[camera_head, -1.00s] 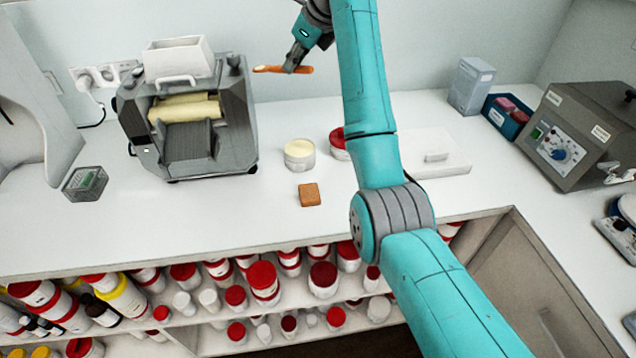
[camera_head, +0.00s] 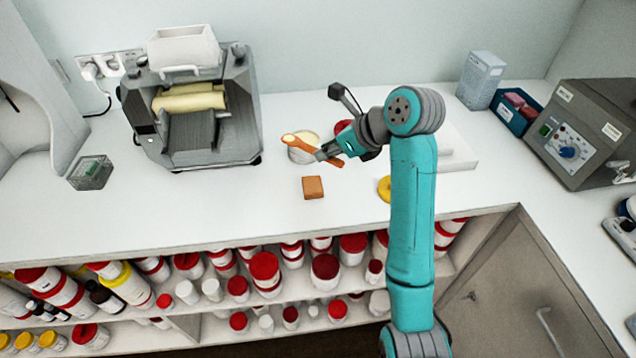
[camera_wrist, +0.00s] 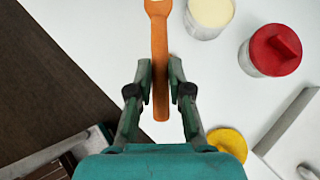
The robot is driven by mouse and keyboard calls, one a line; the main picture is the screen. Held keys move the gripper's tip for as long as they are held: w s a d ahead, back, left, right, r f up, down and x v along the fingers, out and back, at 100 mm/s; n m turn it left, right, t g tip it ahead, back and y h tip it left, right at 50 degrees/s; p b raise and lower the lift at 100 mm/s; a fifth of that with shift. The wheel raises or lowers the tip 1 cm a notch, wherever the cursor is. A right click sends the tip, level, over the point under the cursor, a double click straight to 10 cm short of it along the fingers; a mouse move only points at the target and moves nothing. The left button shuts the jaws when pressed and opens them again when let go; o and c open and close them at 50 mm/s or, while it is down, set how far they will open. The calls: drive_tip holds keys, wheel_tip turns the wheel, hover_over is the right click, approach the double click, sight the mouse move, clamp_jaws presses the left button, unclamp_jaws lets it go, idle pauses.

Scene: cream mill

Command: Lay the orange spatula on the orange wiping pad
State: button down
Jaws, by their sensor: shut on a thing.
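The orange spatula (camera_head: 313,148) is held in my gripper (camera_head: 328,152), with a cream smear on its broad end at the left. In the wrist view the jaws of my gripper (camera_wrist: 160,85) are shut on the handle of the spatula (camera_wrist: 160,50), whose far end runs out of the top of the picture. The orange wiping pad (camera_head: 313,187) is a small square block lying flat on the white counter, below the spatula in the head view. The pad does not show in the wrist view. The spatula is apart from it.
A jar of cream (camera_head: 302,155) stands behind the spatula. A red-lidded jar (camera_wrist: 272,50) stands beside it, partly hidden by my arm in the head view. A yellow lid (camera_head: 384,188) lies right of the pad. A roller mill (camera_head: 205,140) stands left. The counter around the pad is clear.

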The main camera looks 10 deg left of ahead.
wheel_tip(320, 180, down, 10)
drive_tip(key=shift+s+r, duration=0.1)
idle(0.4)
drive_tip(key=shift+f, duration=0.2)
drive_tip(key=c, duration=1.1)
unclamp_jaws()
drive_tip(key=shift+r, duration=0.2)
drive_tip(key=v, duration=1.2)
